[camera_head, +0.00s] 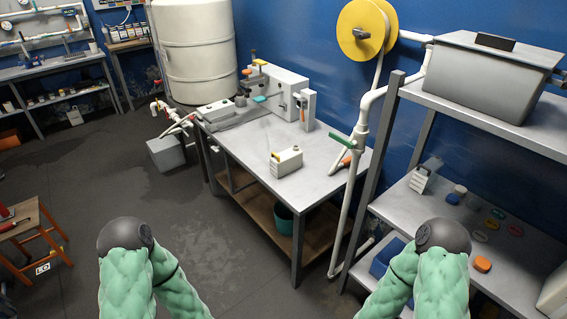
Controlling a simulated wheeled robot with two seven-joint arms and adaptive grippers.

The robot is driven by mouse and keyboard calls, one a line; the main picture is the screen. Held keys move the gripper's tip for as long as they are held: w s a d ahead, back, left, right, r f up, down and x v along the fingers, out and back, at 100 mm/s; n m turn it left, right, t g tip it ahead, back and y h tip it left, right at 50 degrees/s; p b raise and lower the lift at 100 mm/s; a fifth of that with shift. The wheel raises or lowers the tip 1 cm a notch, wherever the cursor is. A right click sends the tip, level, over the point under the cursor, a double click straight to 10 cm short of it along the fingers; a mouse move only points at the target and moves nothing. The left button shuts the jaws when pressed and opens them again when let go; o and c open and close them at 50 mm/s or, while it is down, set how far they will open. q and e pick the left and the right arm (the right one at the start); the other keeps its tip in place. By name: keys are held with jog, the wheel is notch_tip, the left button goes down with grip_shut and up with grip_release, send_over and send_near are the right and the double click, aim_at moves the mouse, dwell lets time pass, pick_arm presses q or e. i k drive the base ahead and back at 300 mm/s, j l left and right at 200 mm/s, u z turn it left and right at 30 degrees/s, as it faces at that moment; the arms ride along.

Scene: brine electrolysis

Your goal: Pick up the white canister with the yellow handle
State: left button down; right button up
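A small white canister (287,161) stands upright on the metal workbench (322,178), near its front middle. My two arms in green padded sleeves show at the bottom, with dark rounded joints. Neither gripper is in view, and nothing touches the canister.
A white pipe (348,205) and the metal rack (500,112) stand right of the workbench. A white machine (279,88) sits at its back. A wooden stool (30,222) is at far left. The dark floor before the bench is clear.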

aim_at(281, 164)
jog(key=i+j, duration=0.8)
jog(key=i, duration=0.15)
